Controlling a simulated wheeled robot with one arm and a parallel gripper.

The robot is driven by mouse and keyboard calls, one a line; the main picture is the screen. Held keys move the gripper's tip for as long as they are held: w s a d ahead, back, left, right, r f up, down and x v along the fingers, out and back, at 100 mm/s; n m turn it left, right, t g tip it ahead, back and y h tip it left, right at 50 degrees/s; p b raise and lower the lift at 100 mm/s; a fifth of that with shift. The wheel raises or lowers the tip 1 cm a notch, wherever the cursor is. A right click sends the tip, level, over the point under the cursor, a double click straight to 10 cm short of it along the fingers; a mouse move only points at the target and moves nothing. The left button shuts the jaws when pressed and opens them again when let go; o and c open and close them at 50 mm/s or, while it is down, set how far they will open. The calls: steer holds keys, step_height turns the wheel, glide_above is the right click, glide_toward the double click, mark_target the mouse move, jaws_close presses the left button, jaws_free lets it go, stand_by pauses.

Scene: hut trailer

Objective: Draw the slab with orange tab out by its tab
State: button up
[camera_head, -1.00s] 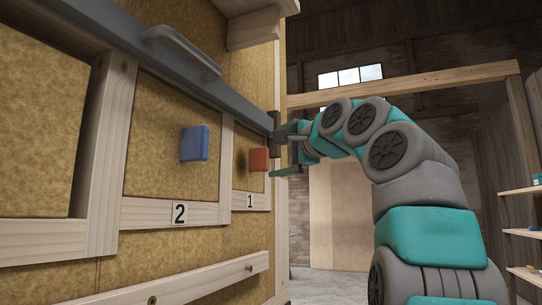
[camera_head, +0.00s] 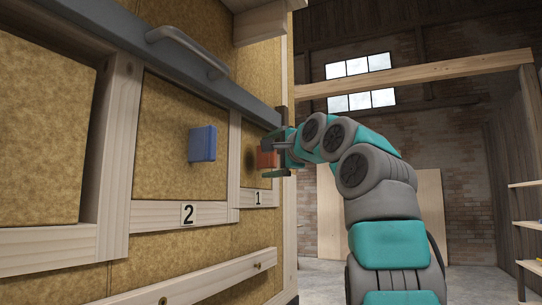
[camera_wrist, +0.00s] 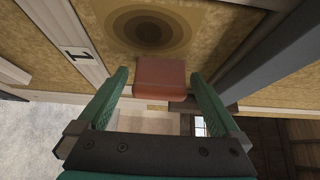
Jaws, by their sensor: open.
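The slab with the orange tab (camera_head: 255,186) is a tan panel set in a wooden frame marked 1. Its orange tab (camera_wrist: 160,78) juts out and lies between the tips of my two green fingers in the wrist view, with a gap on each side. In the head view the tab (camera_head: 266,159) is partly hidden behind my gripper (camera_head: 277,160). My gripper (camera_wrist: 158,98) is open around the tab and not closed on it. Dark rings mark the slab's face beside the tab.
A blue tab (camera_head: 202,144) sticks out of the neighbouring slab marked 2 (camera_head: 189,214). A grey rail (camera_head: 175,69) with a handle (camera_head: 187,50) runs above the slabs. A wooden ledge (camera_head: 190,289) runs below. Shelves (camera_head: 527,235) stand far right.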

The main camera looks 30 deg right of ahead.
steer(key=shift+c, duration=0.4)
steer(key=c, duration=1.2)
steer(key=shift+c, duration=0.2)
steer(key=shift+d, duration=0.1)
steer(key=s+d, duration=0.4)
steer(key=s, duration=0.2)
steer(key=shift+d, duration=0.25)
stand_by(0.7)
steer(key=shift+r, duration=0.1)
stand_by(0.4)
steer(key=shift+s+d, duration=0.95)
steer(key=shift+s, duration=0.25)
steer(key=shift+s+d, duration=0.9)
steer(key=shift+s, duration=0.25)
